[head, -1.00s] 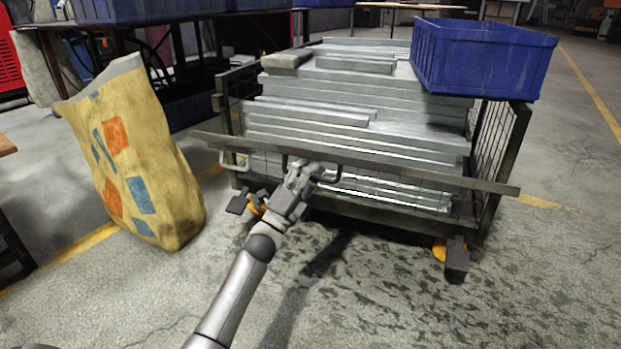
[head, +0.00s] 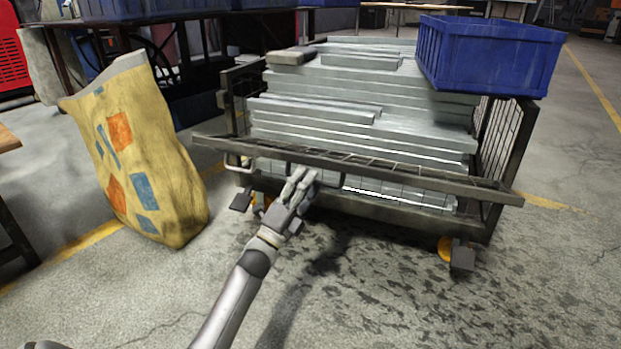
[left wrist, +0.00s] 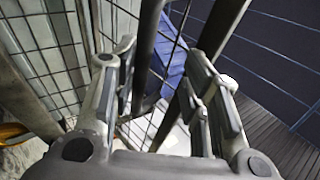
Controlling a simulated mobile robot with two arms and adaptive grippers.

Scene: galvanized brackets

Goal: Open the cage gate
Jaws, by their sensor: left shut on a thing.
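The cage gate is the front panel of a metal cage trolley. Its dark top bar (head: 420,175) leans out toward me, with a strip of wire mesh showing behind it. Two dark loop handles hang at the bar, a left one (head: 236,162) and another (head: 335,181) nearer the middle. My left gripper (head: 302,180) is shut on the handle nearer the middle and partly hides it. In the left wrist view, a dark bar (left wrist: 146,50) runs between the fingers of my left gripper (left wrist: 163,75). My right gripper is not in view.
Flat grey metal pieces (head: 400,125) fill the cage behind the gate. A blue crate (head: 490,60) sits on top at the right. A yellow sack (head: 150,160) stands on the floor at the left. The floor in front of the cage is clear.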

